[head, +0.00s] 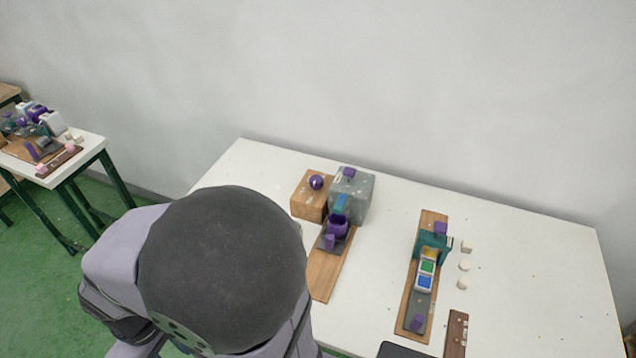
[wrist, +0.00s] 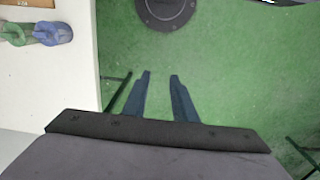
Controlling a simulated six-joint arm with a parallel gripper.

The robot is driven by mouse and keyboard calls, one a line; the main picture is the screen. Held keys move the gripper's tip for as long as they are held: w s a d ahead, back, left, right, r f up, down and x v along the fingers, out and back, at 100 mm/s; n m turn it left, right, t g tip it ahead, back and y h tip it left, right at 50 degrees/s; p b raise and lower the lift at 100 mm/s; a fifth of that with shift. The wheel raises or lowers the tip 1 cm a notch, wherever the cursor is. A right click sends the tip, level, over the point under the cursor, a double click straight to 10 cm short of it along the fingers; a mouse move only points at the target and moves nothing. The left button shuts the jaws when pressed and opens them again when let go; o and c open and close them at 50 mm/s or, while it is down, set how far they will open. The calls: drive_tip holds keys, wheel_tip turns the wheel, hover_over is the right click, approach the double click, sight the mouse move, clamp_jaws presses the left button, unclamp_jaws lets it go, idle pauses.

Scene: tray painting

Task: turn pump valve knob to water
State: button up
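A round purple knob (head: 316,182) sits on a wooden box (head: 308,203) at the back of the white table. I cannot read the marks on the box, so the knob's setting cannot be told. A grey speckled box (head: 352,194) stands right beside it, with a small purple part on top. A purple holder (head: 337,228) is in front of the grey box. My gripper (wrist: 160,77) shows in the wrist view, open and empty above the green floor, away from the knob. The head view does not show its fingers.
A wooden strip with a teal frame (head: 434,246) and a tray of coloured squares (head: 427,269) lies to the right. Several small white pieces (head: 465,264) lie beside it. A second table (head: 94,147) stands far left. The right of the main table (head: 545,265) is mostly clear.

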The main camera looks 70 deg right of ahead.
idle(0.3)
drive_tip(key=o, duration=0.7)
drive_tip(key=shift+r, duration=0.15)
wheel_tip(320, 180, up, 6)
drive_tip(key=d+p, duration=0.1)
drive_tip(key=p, duration=0.5)
drive_tip(key=n+g+h+b, duration=0.8)
drive_tip(key=n+h+b, duration=0.6)
drive_tip(key=b, duration=1.6)
approach(311, 184)
drive_tip(key=s+d+f+m+h, duration=0.2)
drive_tip(key=shift+w+d+r, duration=0.1)
drive_tip(key=shift+d+r, duration=0.1)
drive_tip(key=shift+r, duration=0.1)
drive_tip(key=shift+p+x, duration=0.5)
drive_tip(key=shift+x, duration=3.1)
drive_tip(key=shift+c, duration=0.6)
